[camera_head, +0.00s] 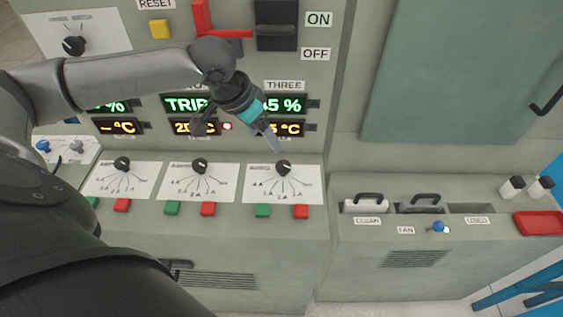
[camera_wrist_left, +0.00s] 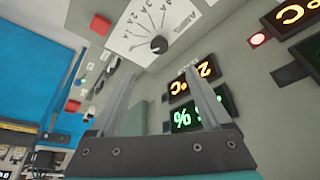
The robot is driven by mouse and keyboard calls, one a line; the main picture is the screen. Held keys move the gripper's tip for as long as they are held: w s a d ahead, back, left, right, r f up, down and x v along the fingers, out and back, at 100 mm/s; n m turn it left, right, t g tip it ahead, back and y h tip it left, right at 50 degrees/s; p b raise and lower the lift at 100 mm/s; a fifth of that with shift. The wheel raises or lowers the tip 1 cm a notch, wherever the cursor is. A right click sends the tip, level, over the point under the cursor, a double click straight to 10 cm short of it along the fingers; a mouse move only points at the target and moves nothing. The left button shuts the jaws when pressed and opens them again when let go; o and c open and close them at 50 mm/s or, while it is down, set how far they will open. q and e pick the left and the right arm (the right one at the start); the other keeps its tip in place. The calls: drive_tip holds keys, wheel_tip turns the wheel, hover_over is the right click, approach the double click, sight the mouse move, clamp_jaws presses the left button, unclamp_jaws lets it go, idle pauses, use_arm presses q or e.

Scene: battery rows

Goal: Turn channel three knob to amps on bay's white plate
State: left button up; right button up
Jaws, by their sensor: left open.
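The channel three knob (camera_head: 283,167) is a small black knob at the top of the right-hand white plate (camera_head: 262,190), below the display column labelled THREE. The plate has fanned lines and marks in A; I cannot read which mark the knob points to. My left gripper (camera_head: 275,146) reaches down in front of that column, fingertips just above and left of the knob, apart from it. In the left wrist view the fingers (camera_wrist_left: 160,78) are spread and empty, with a black knob (camera_wrist_left: 159,44) on a white plate (camera_wrist_left: 140,18) beyond them. My right gripper is not seen.
Two similar plates with knobs (camera_head: 202,166) (camera_head: 122,164) lie to the left. Green (camera_head: 263,211) and red (camera_head: 301,212) buttons sit below the plate. A red-handled lever (camera_head: 228,33) is above. To the right are black-handled slots (camera_head: 426,199), a blue knob (camera_head: 438,227) and a red tray (camera_head: 540,223).

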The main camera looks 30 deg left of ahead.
sight(283, 165)
use_arm(q)
drive_tip(key=b+x, duration=0.3)
drive_tip(key=x, duration=1.1)
drive_tip(key=shift+w+d+f, duration=0.1)
drive_tip(key=shift+w+f, duration=0.05)
drive_tip(key=shift+c, duration=0.2)
clamp_jaws()
